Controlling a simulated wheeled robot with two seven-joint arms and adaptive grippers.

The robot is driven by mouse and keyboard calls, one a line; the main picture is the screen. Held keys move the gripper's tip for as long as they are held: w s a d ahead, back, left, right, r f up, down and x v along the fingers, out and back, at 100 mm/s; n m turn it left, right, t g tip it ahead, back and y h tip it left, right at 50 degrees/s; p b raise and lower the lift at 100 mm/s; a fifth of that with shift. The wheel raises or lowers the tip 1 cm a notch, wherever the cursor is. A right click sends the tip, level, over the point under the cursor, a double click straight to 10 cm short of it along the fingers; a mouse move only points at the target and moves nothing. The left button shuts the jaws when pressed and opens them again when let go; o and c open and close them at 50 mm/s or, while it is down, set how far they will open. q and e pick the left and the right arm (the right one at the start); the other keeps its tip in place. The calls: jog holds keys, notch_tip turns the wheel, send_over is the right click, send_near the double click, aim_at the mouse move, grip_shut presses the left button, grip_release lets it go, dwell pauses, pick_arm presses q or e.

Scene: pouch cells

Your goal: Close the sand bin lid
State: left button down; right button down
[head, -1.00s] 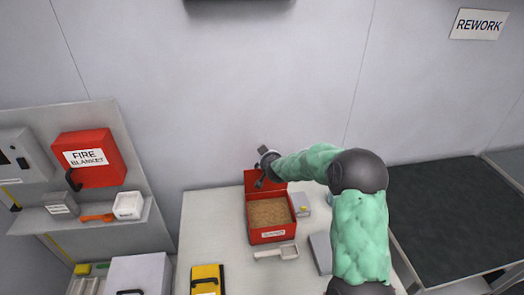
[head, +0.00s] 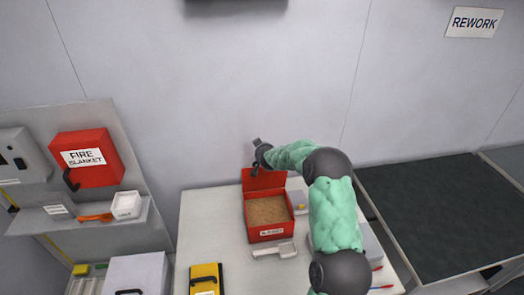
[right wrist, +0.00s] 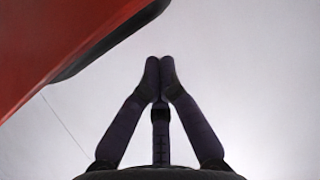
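The sand bin (head: 269,234) is a red box with brown sand (head: 268,210) inside, on the pale table. Its red lid (head: 268,180) stands raised at the back edge, so the bin is open. My right gripper (head: 254,170) is at the lid's upper left edge; I cannot tell whether it touches. In the right wrist view, its two dark fingers (right wrist: 160,75) meet at the tips with nothing seen between them. A red surface, apparently the lid (right wrist: 50,40), with a dark edge fills that view's upper left. My left gripper is not in view.
A white scoop (head: 274,250) lies in front of the bin, and a small grey box (head: 297,200) stands at its right. A yellow case (head: 206,278) sits at the table's front left. The wall is behind the bin. My right arm covers the table's right part.

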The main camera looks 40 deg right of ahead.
aim_at(264, 174)
jog(key=shift+s+a+f+b, duration=0.2)
jog(key=shift+s+a+f, duration=0.3)
jog(key=shift+s, duration=0.2)
jog(key=shift+s+a+f+b, duration=0.2)
jog(key=shift+s+a+f, duration=0.2)
jog(key=shift+s, duration=0.3)
